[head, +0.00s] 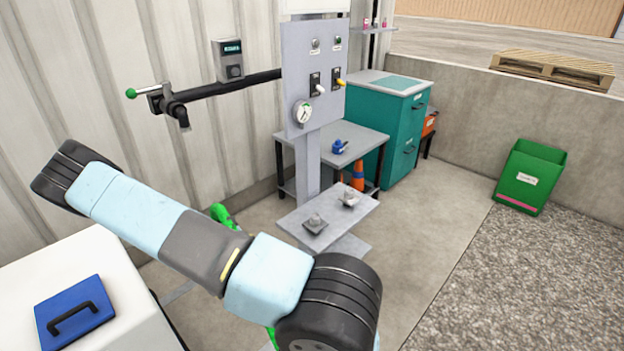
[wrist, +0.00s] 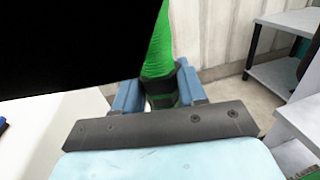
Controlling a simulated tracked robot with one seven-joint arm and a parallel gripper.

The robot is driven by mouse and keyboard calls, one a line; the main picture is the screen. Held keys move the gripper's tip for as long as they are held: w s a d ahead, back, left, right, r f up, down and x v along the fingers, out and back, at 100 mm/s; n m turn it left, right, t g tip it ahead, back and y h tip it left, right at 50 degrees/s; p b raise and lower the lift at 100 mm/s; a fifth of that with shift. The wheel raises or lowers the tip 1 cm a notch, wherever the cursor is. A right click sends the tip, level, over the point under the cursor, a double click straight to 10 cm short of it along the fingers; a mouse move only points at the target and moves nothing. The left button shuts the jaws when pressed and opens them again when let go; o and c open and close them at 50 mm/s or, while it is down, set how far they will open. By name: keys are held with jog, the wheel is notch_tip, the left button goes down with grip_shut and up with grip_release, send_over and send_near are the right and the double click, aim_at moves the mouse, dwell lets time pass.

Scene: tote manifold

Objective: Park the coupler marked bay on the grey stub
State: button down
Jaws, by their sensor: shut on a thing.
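My gripper (wrist: 158,92) has its blue fingers shut around a dark coupler (wrist: 163,101) with a green band. A green hose (wrist: 159,45) rises from the coupler. No marking on it can be read. In the head view my arm hides the gripper and coupler; green pieces, likely the hose (head: 222,214), show beside the arm. Two small grey stubs stand on the low grey shelf (head: 352,222) below the panel: a front one (head: 315,221) and a back one (head: 349,196). The held coupler is apart from both, as far as I can see.
A grey panel (head: 312,70) with valves and a gauge stands above the shelf. A side table (head: 362,140) holds a small blue item. A teal cabinet (head: 398,120), a green bin (head: 532,175) and a white case-topped surface (head: 120,290) surround the area. A black shape blocks the wrist view's upper left.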

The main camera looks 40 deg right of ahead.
jog(key=d+r+m+g+h, duration=0.2)
jog(key=d+m+h, duration=0.25)
jog(key=d, duration=0.45)
jog(key=d+r+m+g+h, duration=0.25)
jog(key=d+h, duration=0.35)
jog(key=d, duration=0.3)
jog(key=s+d+r+m+g+h, duration=0.1)
jog(key=s+d+m+g+h, duration=0.1)
jog(key=s+d+m+g, duration=0.3)
jog(key=d+m+g+h, duration=0.1)
jog(key=d+g+h, duration=0.15)
jog(key=d, duration=0.45)
jog(key=s+d+r+m+g+h, duration=0.1)
jog(key=s+d+m+g, duration=0.2)
jog(key=d+g, duration=0.25)
jog(key=shift+t, duration=0.45)
jog(key=shift+d+f, duration=0.15)
jog(key=shift+f, duration=2.9)
jog(key=shift+d+f, duration=0.1)
jog(key=shift+f, duration=2.95)
jog(key=c, duration=0.6)
grip_release()
jog(key=shift+o, duration=0.2)
jog(key=shift+f, duration=0.1)
jog(key=s+a, duration=0.1)
jog(key=a, duration=1.3)
jog(key=shift+d, duration=0.1)
